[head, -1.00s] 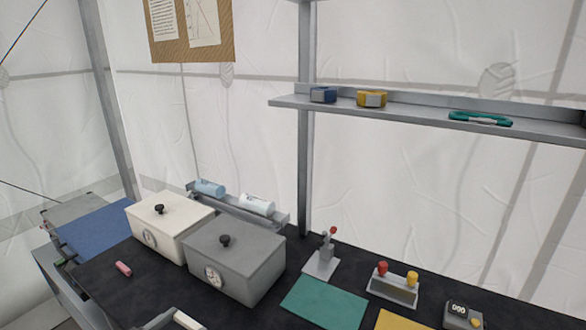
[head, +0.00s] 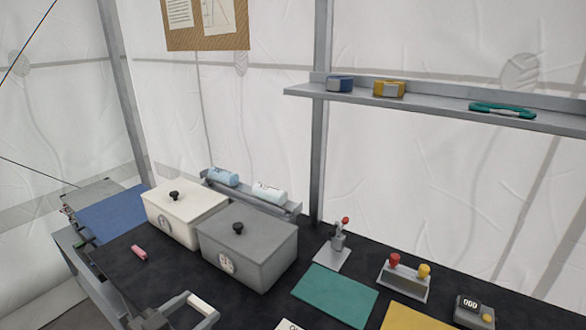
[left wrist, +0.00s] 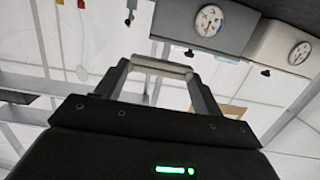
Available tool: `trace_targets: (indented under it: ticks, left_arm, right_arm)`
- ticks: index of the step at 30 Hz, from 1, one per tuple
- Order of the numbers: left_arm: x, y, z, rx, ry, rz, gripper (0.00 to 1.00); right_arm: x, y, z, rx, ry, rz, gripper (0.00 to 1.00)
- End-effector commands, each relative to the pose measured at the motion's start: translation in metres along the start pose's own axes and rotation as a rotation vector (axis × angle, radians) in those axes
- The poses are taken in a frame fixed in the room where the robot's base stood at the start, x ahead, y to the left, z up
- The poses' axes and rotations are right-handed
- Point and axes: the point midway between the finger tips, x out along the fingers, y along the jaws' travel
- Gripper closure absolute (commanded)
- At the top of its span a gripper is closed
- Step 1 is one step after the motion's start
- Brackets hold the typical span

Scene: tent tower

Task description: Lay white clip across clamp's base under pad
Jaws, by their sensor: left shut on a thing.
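The white clip (head: 201,303) is a short white bar between the fingertips of my left gripper (head: 195,308), low in the head view. My left gripper is shut on it; the bar also spans the fingertips in the left wrist view (left wrist: 160,66). The clamp (head: 334,252) stands on the black table to the right of the grey box, apart from my gripper. It has a flat grey base and an upright lever with a red knob. Its pad is too small to make out clearly. My right gripper is not in view.
A white lidded box (head: 184,215) and a grey lidded box (head: 246,255) stand left of the clamp. A green mat (head: 335,295) lies in front of the clamp. A block with red and yellow knobs (head: 404,281) stands to its right. A shelf (head: 430,106) hangs above.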

Motion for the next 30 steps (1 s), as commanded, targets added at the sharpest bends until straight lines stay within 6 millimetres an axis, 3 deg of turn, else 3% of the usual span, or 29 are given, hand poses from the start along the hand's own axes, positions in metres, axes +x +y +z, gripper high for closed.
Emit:
trace_targets:
  ticks: [7,11,15,18,23,30]
  left_arm:
    - [-0.002,0.001,0.004,-0.001,-0.002,0.0,0.53]
    - [-0.01,0.002,0.023,-0.001,-0.008,0.014,0.53]
    - [-0.035,0.005,0.055,0.008,-0.015,0.052,0.53]
    - [-0.056,0.004,0.065,0.016,-0.012,0.076,0.53]
    - [-0.076,0.001,0.06,0.02,-0.007,0.092,0.53]
    - [-0.085,-0.012,0.029,0.014,0.0,0.064,0.53]
  right_arm:
    - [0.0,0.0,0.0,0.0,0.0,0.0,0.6]
    - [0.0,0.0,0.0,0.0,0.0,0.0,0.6]
    - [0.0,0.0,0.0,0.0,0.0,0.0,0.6]
    - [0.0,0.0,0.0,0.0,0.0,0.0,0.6]
    - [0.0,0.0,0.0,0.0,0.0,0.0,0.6]
    - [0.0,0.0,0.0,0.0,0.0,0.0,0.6]
